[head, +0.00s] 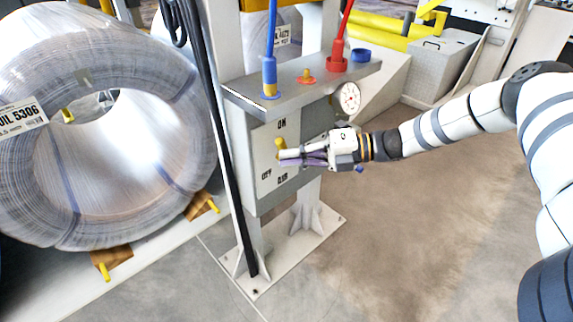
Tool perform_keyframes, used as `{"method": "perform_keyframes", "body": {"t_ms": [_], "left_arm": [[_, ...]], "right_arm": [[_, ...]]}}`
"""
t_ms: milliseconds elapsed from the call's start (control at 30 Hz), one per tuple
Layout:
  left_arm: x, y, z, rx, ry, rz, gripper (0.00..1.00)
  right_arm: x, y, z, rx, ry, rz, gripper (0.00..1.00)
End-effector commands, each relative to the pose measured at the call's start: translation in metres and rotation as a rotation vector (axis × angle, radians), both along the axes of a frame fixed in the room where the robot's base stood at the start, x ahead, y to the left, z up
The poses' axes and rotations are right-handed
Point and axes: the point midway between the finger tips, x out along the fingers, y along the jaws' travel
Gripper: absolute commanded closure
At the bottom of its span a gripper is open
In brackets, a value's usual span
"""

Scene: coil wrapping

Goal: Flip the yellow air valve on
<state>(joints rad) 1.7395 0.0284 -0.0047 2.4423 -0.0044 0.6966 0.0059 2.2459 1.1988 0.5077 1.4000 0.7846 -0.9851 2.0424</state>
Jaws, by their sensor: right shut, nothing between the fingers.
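The yellow air valve (281,147) is on the front panel (262,178) of a grey post-mounted box. The panel carries an "ON" label above the valve and "OFF" and "AIR" labels below it. My right gripper (284,157) comes in from the right and is shut, with its fingertips at or just beside the valve. The fingers partly cover the valve, so I cannot tell whether they touch it or exactly how its handle is turned. My left gripper is not in view.
A grey shelf (305,82) above the panel holds blue and red fittings and a pressure gauge (350,97). A black cable (215,130) runs down the post. Open floor (420,230) lies to the right.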

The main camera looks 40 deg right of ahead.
Motion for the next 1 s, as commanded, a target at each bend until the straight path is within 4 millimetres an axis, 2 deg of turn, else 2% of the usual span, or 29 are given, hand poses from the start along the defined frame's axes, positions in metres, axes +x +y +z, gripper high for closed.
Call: {"method": "perform_keyframes", "body": {"t_ms": [233,1000], "left_arm": [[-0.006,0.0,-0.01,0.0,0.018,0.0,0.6],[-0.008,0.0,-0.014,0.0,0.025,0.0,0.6]], "right_arm": [[0.001,-0.008,0.001,0.156,0.015,0.0,1.0],[0.001,-0.014,0.006,0.149,0.012,-0.001,1.0]]}}
